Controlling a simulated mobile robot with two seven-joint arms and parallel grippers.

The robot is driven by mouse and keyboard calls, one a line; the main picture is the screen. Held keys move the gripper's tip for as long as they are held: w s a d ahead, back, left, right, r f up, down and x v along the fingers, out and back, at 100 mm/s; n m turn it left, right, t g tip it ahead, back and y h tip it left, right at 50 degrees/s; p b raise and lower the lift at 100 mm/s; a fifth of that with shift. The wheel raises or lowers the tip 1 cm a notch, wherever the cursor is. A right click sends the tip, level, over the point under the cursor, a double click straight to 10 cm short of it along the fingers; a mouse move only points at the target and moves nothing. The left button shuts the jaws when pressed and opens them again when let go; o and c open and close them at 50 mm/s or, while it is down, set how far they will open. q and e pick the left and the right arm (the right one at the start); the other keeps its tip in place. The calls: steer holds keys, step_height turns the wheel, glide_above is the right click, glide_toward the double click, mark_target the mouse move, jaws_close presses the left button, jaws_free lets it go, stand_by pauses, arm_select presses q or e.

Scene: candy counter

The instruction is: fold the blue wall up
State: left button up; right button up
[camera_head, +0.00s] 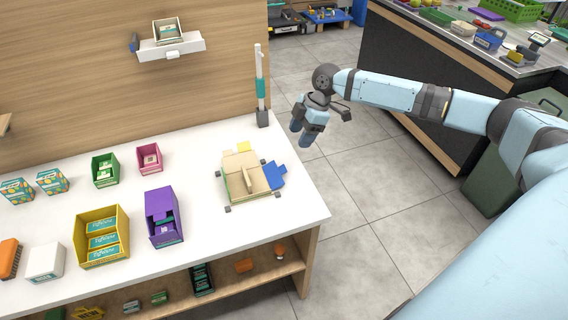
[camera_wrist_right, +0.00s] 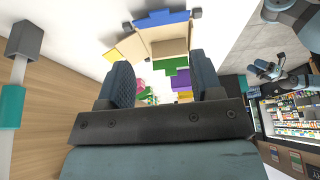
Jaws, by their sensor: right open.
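The blue wall (camera_head: 274,176) is a flap on the right side of a small tan carton (camera_head: 238,188) on the white counter. It leans outward and down, away from the carton. In the right wrist view the blue wall (camera_wrist_right: 162,18) shows at the top, beyond the fingers. A yellow flap (camera_head: 243,148) also lies outward at the back, and a green wall (camera_head: 225,184) shows on the left. My right gripper (camera_head: 301,132) is open and empty, above and beyond the counter's right edge, apart from the blue wall. My left gripper is outside the head view; an arm with a small gripper (camera_wrist_right: 265,70) shows in the right wrist view, its jaws unclear.
Small grey blocks (camera_head: 228,209) stand around the carton. A post with a teal band (camera_head: 260,88) stands at the counter's back right corner. A purple box (camera_head: 163,217) and a yellow box (camera_head: 101,236) stand to the left. The counter's front right is clear.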

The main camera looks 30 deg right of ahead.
mark_target(282, 169)
steer(key=x, duration=1.1)
steer(key=shift+w+a+f, duration=0.15)
steer(key=shift+a+f, duration=0.1)
steer(key=shift+f, duration=0.1)
steer(key=shift+c, duration=0.2)
steer(key=c, duration=0.9)
steer(key=shift+r, duration=0.1)
